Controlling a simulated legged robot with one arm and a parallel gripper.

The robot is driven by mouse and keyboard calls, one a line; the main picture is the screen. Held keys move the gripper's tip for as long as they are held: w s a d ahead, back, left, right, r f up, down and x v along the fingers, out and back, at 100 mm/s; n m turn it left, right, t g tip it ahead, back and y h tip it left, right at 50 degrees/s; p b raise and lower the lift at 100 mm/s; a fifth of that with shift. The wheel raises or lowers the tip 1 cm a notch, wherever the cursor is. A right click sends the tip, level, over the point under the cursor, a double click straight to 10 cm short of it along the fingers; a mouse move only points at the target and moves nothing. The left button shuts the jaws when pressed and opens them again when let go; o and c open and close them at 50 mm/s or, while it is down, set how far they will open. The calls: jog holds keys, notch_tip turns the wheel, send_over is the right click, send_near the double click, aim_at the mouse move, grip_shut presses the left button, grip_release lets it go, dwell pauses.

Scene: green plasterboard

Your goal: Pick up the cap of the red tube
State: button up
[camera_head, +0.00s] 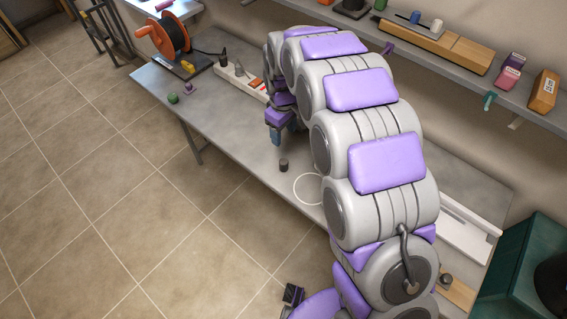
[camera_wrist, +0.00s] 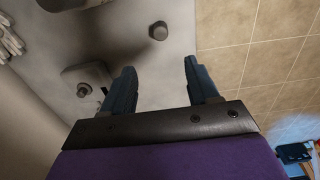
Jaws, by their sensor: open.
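My gripper (camera_wrist: 159,72) is open and empty, its blue fingers pointing over the grey table. In the head view my gripper (camera_head: 287,137) hangs low over the table, partly hidden by my arm. A small dark round piece (camera_head: 284,165) stands on the table just in front of it. In the wrist view a small dark round piece (camera_wrist: 158,31) lies beyond the fingertips, apart from them, near the table edge. I cannot tell whether it is the cap. No tube that is clearly the red one shows; my arm hides part of the table.
An orange cable reel (camera_head: 171,37), a green ball (camera_head: 173,99) and a pale strip with plugs (camera_head: 238,78) are at the table's left. A shelf (camera_head: 463,84) with boxes runs along the wall. A white circle (camera_head: 309,188) marks the table.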

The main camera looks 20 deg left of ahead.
jog(key=b, duration=0.2)
send_near(284, 161)
notch_tip(284, 161, down, 5)
jog(key=shift+d+f, duration=0.1)
jog(key=shift+f, duration=0.1)
jog(key=shift+a+f+b, duration=0.2)
jog(key=shift+f+b, duration=0.45)
jog(key=shift+f, duration=2.1)
jog(key=shift+r, duration=0.1)
jog(key=c, duration=1)
